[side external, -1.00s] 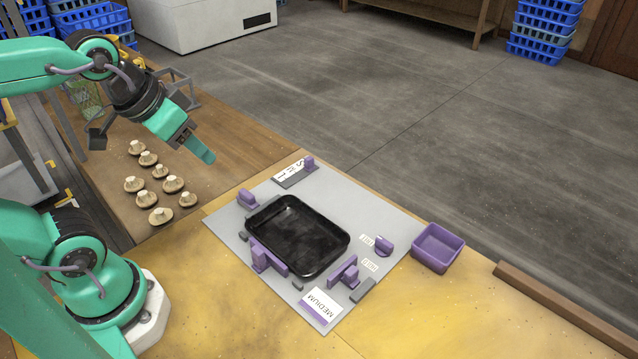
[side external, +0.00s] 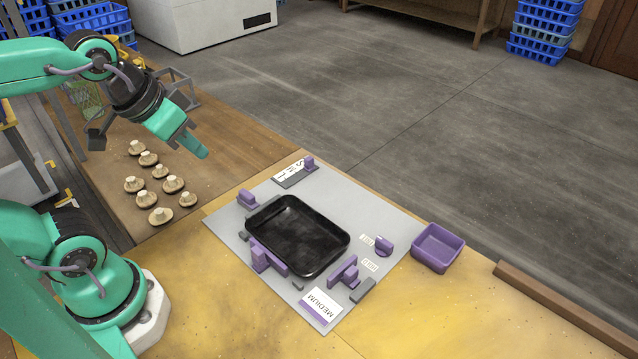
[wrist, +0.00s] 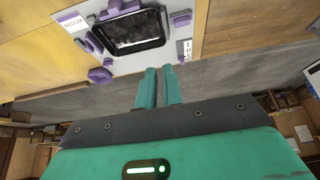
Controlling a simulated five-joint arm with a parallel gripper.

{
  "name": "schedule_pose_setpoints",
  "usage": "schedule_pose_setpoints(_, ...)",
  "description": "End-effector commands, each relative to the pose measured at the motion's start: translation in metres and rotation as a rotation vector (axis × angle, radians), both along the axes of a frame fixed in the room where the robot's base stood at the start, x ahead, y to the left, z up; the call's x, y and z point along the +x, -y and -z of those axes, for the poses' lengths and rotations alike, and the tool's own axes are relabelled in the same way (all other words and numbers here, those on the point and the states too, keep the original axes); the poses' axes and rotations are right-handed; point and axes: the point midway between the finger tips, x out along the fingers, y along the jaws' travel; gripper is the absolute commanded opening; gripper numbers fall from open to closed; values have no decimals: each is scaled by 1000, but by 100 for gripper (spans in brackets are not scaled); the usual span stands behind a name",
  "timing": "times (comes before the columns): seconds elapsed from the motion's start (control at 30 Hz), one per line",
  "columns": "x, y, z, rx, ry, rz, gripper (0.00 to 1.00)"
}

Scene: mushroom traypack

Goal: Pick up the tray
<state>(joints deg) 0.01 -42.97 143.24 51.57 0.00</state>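The black tray (side external: 297,236) lies empty and flat on a grey board (side external: 222,226), between purple blocks. In the wrist view the tray (wrist: 132,45) shows at the top, beyond the fingertips. My gripper (side external: 203,152) is in the air above the brown table, up and left of the tray and well apart from it. In the wrist view my gripper's two fingers (wrist: 159,68) are nearly parallel with a narrow gap between them, and nothing is held.
Several mushrooms (side external: 160,171) lie on the brown table below my gripper. Purple blocks (side external: 268,258) and (side external: 343,269) stand close by the tray's sides. A purple bin (side external: 437,247) is right of the board. The yellow table's front is clear.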

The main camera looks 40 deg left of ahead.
Motion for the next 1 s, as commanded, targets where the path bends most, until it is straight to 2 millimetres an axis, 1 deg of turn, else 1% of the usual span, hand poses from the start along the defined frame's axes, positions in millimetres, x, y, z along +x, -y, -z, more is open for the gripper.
schedule_pose_setpoints(0.27,4,1,-2,-13,-14,-20,8)
schedule_pose_setpoints(0.43,16,4,-5,-50,-60,-85,8)
schedule_pose_setpoints(0.57,30,8,-7,-90,-113,-165,8)
schedule_pose_setpoints(0.77,59,16,-8,-148,-205,-319,8)
schedule_pose_setpoints(1.0,93,28,0,-193,-313,-511,8)
